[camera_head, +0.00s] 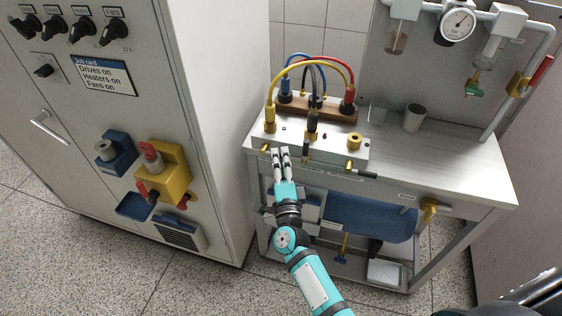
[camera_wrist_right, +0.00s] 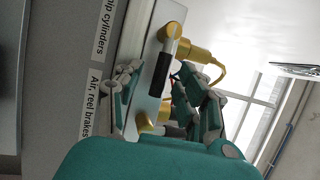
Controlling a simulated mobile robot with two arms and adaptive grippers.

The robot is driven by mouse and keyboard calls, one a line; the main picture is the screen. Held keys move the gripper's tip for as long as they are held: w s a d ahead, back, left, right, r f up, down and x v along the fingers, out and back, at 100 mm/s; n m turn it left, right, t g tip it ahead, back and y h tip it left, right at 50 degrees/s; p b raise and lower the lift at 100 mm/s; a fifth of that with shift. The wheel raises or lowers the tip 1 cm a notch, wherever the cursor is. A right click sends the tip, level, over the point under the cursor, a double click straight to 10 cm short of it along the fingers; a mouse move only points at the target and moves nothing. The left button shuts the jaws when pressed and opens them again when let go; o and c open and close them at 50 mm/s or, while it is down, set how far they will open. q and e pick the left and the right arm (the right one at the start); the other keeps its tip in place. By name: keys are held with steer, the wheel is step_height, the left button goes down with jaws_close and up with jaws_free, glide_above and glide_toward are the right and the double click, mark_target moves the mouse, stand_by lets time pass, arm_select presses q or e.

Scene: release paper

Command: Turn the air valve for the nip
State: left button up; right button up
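The left brass valve (camera_head: 265,148) is on the front of the white manifold block. In the right wrist view this brass valve (camera_wrist_right: 172,33) has a black-tipped lever (camera_wrist_right: 165,68), beside a label whose visible part reads "ip cylinders" (camera_wrist_right: 107,30). My right gripper (camera_head: 280,152) is just right of that valve. In the wrist view my right gripper (camera_wrist_right: 160,95) has its fingers apart, with the lever near the gap. Contact cannot be told. A second brass valve (camera_head: 349,167) with a black lever is further right. My left gripper is not in view.
The block stands on a bench (camera_head: 455,165). Yellow, blue and red cables (camera_head: 310,60) loop above it. A grey cup (camera_head: 414,117) stands behind right. A control cabinet (camera_head: 220,110) is at left. The label "Air, reel brakes" (camera_wrist_right: 92,105) is by the second valve.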

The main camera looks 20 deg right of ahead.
jaws_close()
stand_by(0.5)
